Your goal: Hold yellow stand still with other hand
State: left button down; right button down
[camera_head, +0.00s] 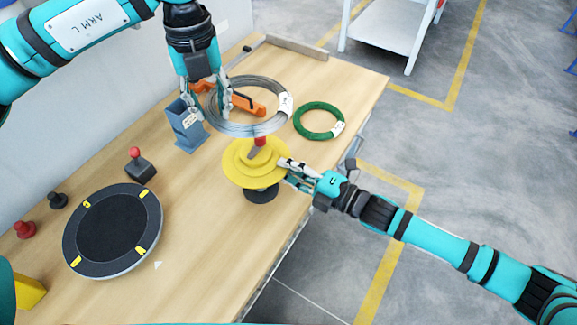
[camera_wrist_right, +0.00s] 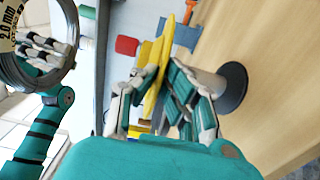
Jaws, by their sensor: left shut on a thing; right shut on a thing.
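The yellow stand (camera_head: 238,170) is a stepped disc on a dark round base (camera_head: 261,194), with a red-tipped post at its middle. My right gripper (camera_head: 286,170) is shut on the right rim of the yellow disc. In the right wrist view the fingers (camera_wrist_right: 150,92) pinch the yellow disc (camera_wrist_right: 158,70) edge-on. My left gripper (camera_head: 211,104) is shut on a grey wire coil (camera_head: 274,87) with a white label, held above and behind the stand. The coil also shows in the right wrist view (camera_wrist_right: 62,72), labelled 2.0 mm.
A green coil (camera_head: 318,121) lies right of the stand. An orange tool (camera_head: 247,106) and a blue-grey holder (camera_head: 184,127) are behind it. A black round plate (camera_head: 110,228) and a red-knobbed block (camera_head: 139,163) are on the left. The front of the wooden table is clear.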

jog(key=c, duration=1.4)
grip_release()
jog(key=shift+d, duration=0.1)
jog(key=v, duration=1.1)
jog(key=shift+s+d, duration=0.2)
jog(key=shift+d, duration=0.15)
